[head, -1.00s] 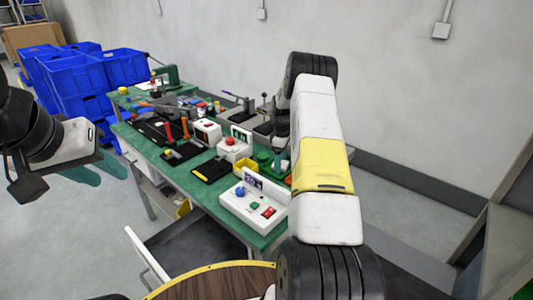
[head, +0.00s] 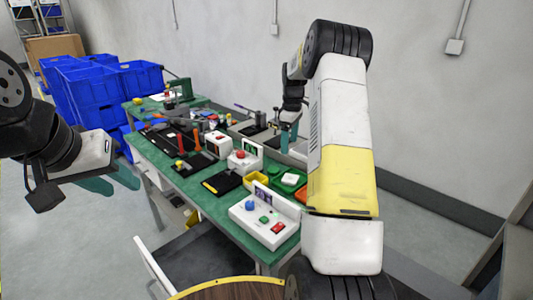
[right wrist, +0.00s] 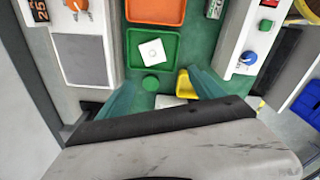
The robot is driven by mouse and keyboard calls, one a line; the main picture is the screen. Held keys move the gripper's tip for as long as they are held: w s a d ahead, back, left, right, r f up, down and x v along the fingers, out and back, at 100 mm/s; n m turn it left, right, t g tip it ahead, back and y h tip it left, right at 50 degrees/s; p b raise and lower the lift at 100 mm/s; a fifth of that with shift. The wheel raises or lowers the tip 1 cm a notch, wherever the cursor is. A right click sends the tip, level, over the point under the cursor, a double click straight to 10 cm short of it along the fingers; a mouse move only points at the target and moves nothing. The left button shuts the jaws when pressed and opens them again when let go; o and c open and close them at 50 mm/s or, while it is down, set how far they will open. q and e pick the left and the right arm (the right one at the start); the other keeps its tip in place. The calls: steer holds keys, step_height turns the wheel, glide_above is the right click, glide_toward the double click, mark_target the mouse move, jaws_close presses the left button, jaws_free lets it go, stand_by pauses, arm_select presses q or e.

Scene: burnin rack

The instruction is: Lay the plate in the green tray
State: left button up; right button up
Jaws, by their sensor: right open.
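The plate (right wrist: 152,51), a white square with a small mark at its middle, lies inside the green tray (right wrist: 131,62) in the right wrist view. It looks flat and slightly turned against the tray's walls. In the head view the green tray (head: 289,180) shows small beside my right arm. My right gripper (head: 289,136) is raised above the bench. In the right wrist view its teal fingers (right wrist: 162,82) are spread with nothing held, on the near side of the tray. My left gripper (head: 113,182) is empty, fingers apart, over the floor left of the bench.
An orange tray (right wrist: 156,10) adjoins the green tray. A green round piece (right wrist: 150,83) and a yellow bin (right wrist: 184,84) lie near my right fingers. A white control box (head: 264,220) stands at the bench's front. Blue crates (head: 95,90) are stacked behind at left.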

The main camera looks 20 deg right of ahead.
steer(key=s+a+r+m+t, duration=0.2)
steer(key=s+a+r, duration=0.3)
steer(key=s+r, duration=0.3)
steer(key=s+a+r+m+t, duration=0.1)
steer(key=s+a+r+m, duration=0.1)
steer(key=s+a+r, duration=0.5)
steer(key=s+a+m+t+y, duration=0.1)
steer(key=s+a+m, duration=0.1)
steer(key=s, duration=0.8)
steer(key=s+a+r+m+t+y, duration=0.1)
steer(key=s+a+m, duration=0.2)
steer(key=s, duration=0.8)
steer(key=shift+a+r+t, duration=0.15)
steer(key=shift+a+t, duration=0.15)
arm_select(q)
steer(key=shift+a, duration=0.1)
arm_select(e)
steer(key=shift+a, duration=0.1)
